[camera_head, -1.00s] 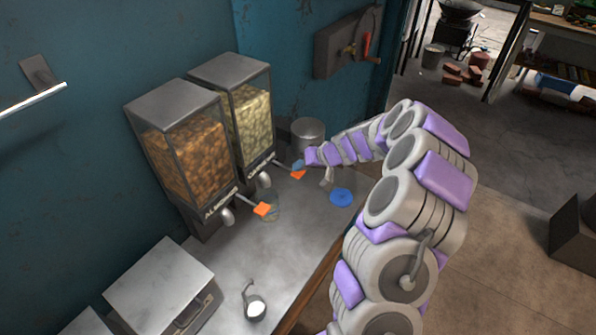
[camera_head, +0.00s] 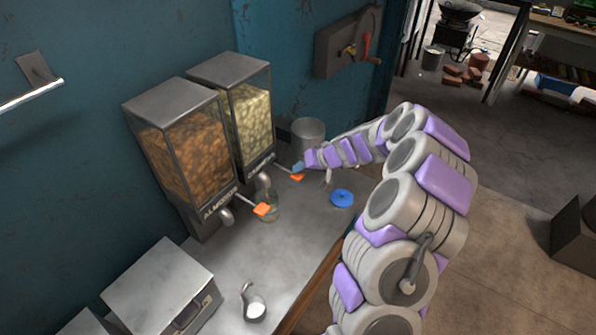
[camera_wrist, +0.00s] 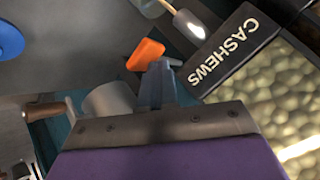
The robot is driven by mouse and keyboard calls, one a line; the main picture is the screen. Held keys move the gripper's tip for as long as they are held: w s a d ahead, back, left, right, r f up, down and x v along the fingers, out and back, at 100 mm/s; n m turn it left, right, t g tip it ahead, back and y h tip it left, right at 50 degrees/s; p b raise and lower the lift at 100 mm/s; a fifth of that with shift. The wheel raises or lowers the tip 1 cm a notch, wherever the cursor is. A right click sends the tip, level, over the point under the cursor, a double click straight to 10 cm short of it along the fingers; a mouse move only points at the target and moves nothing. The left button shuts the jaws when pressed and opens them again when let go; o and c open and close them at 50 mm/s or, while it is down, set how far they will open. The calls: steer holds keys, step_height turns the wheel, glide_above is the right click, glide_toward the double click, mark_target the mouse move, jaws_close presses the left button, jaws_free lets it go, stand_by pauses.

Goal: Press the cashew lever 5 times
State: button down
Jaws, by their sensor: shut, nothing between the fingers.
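The cashew dispenser (camera_head: 250,120) stands against the wall, full of pale nuts. Its label CASHEWS shows in the wrist view (camera_wrist: 224,51). The cashew lever (camera_head: 297,177) sticks out at its front with an orange tip, which also shows in the wrist view (camera_wrist: 146,54). My gripper (camera_head: 298,167) is shut and empty, its blue fingertips right at the orange tip and just above it in the head view. In the wrist view the fingertips (camera_wrist: 160,72) overlap the tip's edge. I cannot tell whether they touch it.
The almond dispenser (camera_head: 187,150) stands to the left, its own orange lever (camera_head: 262,209) over a clear glass (camera_head: 272,203). A grey canister (camera_head: 308,138) is behind my gripper.

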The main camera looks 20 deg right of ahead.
steer(key=shift+f, duration=0.2)
steer(key=shift+r, duration=0.1)
stand_by(0.4)
steer(key=shift+r+p, duration=0.4)
steer(key=shift+r, duration=1.2)
step_height(320, 180, up, 5)
steer(key=shift+r+p, duration=0.1)
steer(key=shift+p, duration=0.9)
stand_by(1.3)
